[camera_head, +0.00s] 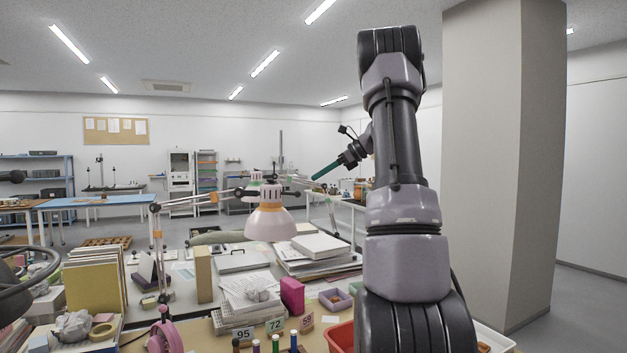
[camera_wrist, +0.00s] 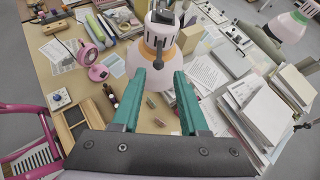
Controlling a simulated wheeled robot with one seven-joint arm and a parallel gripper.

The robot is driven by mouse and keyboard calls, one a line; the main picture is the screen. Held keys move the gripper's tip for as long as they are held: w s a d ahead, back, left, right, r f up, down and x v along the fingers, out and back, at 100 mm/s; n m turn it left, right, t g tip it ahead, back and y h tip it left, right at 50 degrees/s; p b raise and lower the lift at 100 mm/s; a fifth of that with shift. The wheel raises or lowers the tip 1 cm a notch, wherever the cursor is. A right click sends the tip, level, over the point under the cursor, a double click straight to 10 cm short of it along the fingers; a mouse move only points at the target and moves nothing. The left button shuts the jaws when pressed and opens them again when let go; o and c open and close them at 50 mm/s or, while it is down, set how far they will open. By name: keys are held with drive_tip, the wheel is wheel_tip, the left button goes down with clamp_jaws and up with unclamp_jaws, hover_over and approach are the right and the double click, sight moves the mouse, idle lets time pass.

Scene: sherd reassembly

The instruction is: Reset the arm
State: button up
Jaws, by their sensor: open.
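My gripper (camera_head: 325,171) has green fingers and is raised in the air above the far side of the cluttered table in the head view. In the wrist view the two green fingers of my gripper (camera_wrist: 157,100) stand apart with nothing between them. My arm rises from the lower right of the head view and bends at the top. A pink-and-white lamp head (camera_head: 271,222) hangs over the table, left of my arm. In the wrist view the lamp head (camera_wrist: 150,65) shows just beyond the fingertips; I cannot tell the exact gap.
Stacks of paper (camera_head: 318,246), a magenta box (camera_head: 292,295) and numbered cards (camera_head: 243,334) cover the table. A pink desk fan (camera_wrist: 92,60) and a pink chair (camera_wrist: 30,150) show in the wrist view. A square pillar (camera_head: 500,150) stands right of my arm.

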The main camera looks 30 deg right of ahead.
idle(0.4)
drive_tip(key=s+a+r+n+g+h, duration=0.25)
drive_tip(key=s+a+n, duration=0.75)
drive_tip(key=s+a, duration=0.65)
drive_tip(key=s+a+f+n+t+h, duration=0.1)
drive_tip(key=s+a+f+n+h, duration=0.1)
drive_tip(key=s+n, duration=0.3)
drive_tip(key=s+a+f+n+t+h, duration=0.1)
drive_tip(key=s+a+f+n+h, duration=0.1)
drive_tip(key=s+n, duration=0.4)
drive_tip(key=s+a+f, duration=0.1)
drive_tip(key=s, duration=0.4)
drive_tip(key=shift+s+a, duration=0.15)
drive_tip(key=shift+s, duration=0.2)
